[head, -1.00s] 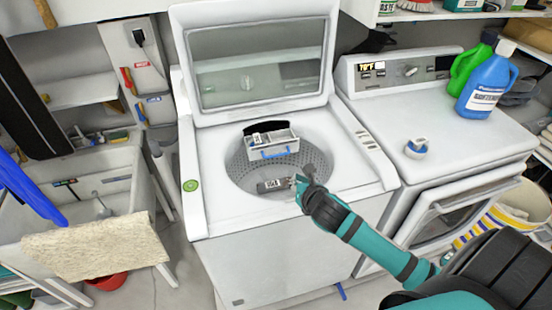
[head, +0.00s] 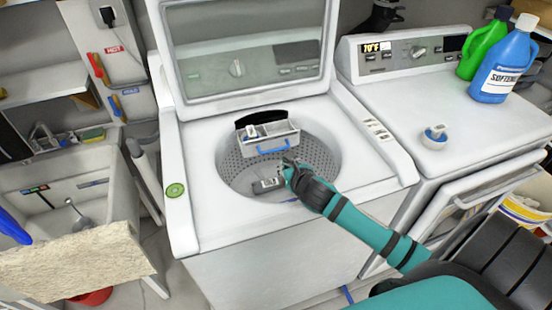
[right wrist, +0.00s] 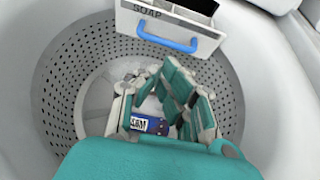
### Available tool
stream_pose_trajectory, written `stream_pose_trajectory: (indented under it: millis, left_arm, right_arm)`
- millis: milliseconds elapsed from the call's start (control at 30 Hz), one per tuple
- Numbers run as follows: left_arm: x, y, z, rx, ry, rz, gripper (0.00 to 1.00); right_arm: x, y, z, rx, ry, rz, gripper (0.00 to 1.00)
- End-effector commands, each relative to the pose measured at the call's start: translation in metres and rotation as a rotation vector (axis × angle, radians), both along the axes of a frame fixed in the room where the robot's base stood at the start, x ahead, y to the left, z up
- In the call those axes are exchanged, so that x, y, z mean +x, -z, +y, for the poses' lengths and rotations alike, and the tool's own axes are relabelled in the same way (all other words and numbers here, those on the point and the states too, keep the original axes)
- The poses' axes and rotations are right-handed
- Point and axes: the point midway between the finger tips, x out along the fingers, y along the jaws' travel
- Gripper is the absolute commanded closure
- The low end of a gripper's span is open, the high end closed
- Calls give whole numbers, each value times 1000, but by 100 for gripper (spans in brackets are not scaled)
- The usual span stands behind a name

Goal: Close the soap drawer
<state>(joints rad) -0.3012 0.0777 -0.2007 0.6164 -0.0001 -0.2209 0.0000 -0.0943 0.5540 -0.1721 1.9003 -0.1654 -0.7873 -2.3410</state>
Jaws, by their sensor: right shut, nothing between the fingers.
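The soap drawer (head: 268,139) is a small white tray with a blue handle, standing out from the back rim over the open washer drum. In the right wrist view the drawer front (right wrist: 165,30) shows the word SOAP and its blue handle (right wrist: 166,38) at the top. My right gripper (head: 287,165) is shut and empty. It is over the drum, below and in front of the drawer, and apart from the handle. It also shows in the right wrist view (right wrist: 170,100). My left gripper is not in view.
The washer (head: 180,235) has its lid (head: 245,50) raised. A sink (head: 75,180) is at left.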

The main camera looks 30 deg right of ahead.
Motion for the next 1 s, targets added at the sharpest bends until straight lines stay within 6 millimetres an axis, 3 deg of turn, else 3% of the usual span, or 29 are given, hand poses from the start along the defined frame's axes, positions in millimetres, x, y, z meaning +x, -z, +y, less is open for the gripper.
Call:
stream_pose_trajectory:
  millis: [400,1000]
  left_arm:
    - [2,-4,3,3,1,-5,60]
    - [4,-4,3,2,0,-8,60]
  right_arm:
    - [60,32,-13,4,1,-1,100]
    - [73,38,-15,2,-2,-1,100]
